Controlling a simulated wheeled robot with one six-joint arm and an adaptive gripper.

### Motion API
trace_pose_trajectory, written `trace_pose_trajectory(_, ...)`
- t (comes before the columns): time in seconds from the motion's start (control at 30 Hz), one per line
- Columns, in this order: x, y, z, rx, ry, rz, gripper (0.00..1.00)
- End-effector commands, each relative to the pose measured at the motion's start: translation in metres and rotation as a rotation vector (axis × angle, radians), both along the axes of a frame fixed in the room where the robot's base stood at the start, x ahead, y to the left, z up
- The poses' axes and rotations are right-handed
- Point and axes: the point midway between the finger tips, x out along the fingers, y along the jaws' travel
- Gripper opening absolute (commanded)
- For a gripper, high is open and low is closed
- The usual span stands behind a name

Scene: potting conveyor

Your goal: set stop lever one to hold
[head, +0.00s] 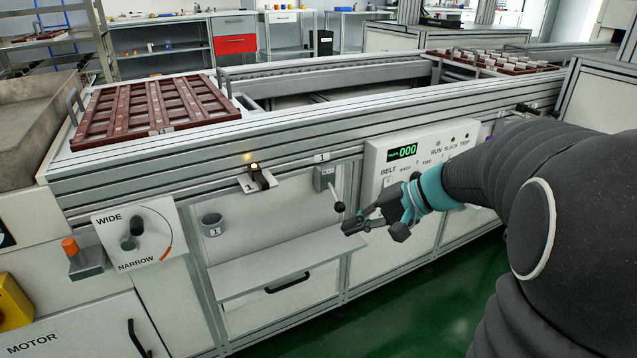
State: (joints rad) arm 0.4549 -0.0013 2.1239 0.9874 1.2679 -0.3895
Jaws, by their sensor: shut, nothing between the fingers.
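My gripper (352,226) is shut and empty, reaching in from the right. Its tip is just below the knob in the picture; I cannot tell whether they touch.
Left of the lever are a lit sensor (256,170) with a "1" tag and a WIDE/NARROW knob panel (138,232). The belt control panel (420,152), reading 000, is close behind my gripper. A shelf (285,262) juts out below. Brown trays (150,110) sit on the conveyor.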

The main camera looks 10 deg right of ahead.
Motion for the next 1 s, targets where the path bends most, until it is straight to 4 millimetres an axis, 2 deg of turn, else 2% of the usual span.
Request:
trace_pose_trajectory(0.03,0.019,-0.017,-0.011,0.072,-0.008,-0.042,0.0)
trace_pose_trajectory(0.2,0.066,-0.064,-0.02,0.266,-0.084,-0.153,0.0)
trace_pose_trajectory(0.4,0.093,-0.105,-0.025,0.381,-0.16,-0.236,0.0)
trace_pose_trajectory(0.6,0.098,-0.114,-0.025,0.406,-0.178,-0.255,0.0)
trace_pose_trajectory(0.87,0.098,-0.113,-0.025,0.405,-0.177,-0.254,0.0)
trace_pose_trajectory(1.0,0.103,-0.106,-0.027,0.405,-0.176,-0.253,0.0)
